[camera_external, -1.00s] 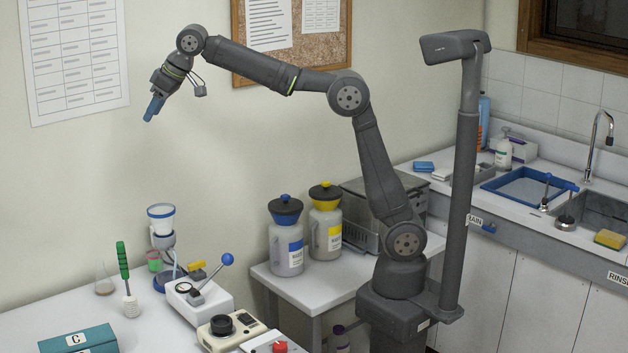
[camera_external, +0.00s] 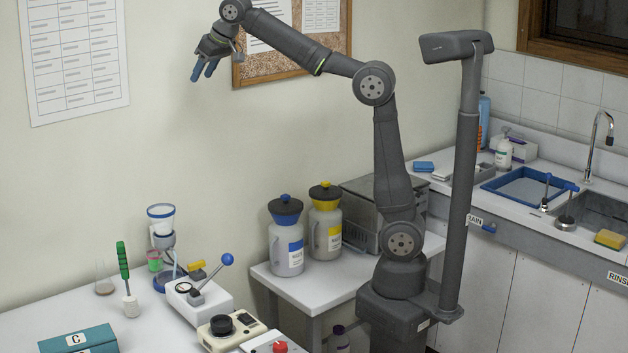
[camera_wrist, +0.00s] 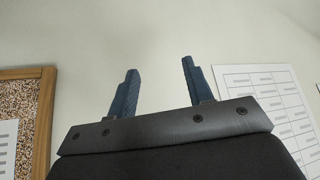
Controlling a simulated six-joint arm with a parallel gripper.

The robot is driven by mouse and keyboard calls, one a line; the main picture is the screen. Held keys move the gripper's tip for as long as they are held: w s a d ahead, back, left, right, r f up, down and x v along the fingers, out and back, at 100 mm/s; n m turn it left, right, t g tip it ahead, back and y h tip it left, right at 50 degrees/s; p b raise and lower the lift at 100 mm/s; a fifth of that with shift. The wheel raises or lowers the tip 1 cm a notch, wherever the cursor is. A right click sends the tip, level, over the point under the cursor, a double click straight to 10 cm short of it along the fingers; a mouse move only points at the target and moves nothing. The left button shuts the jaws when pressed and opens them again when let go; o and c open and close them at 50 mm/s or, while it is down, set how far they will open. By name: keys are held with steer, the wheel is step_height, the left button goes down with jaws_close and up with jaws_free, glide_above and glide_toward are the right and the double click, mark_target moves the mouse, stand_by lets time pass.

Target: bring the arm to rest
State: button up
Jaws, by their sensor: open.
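My gripper (camera_external: 203,72) is high in the air in front of the wall, left of the cork board, with its blue fingers pointing down and a little left. In the wrist view my gripper (camera_wrist: 155,85) shows its two fingers spread apart with only bare wall between them. It is open and empty. My arm reaches up from its base and bends left at the elbow, well above the benches.
Below are a white bench (camera_external: 60,318) with a teal box (camera_external: 78,340), a green-handled brush (camera_external: 124,270) and a filter funnel (camera_external: 161,222). The air around my gripper is clear.

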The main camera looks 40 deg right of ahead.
steer(key=w+d+f+m+h, duration=0.1)
steer(key=w+d+f+m, duration=0.1)
steer(key=d, duration=0.7)
steer(key=w+d+f+m+h, duration=0.1)
steer(key=d+f, duration=0.4)
steer(key=d, duration=0.5)
steer(key=w+d+f+m+h, duration=0.1)
steer(key=w+d+f+m, duration=0.2)
steer(key=d, duration=0.7)
steer(key=shift+w+f+h, duration=0.35)
steer(key=shift+w+h, duration=0.05)
steer(key=shift+w, duration=0.05)
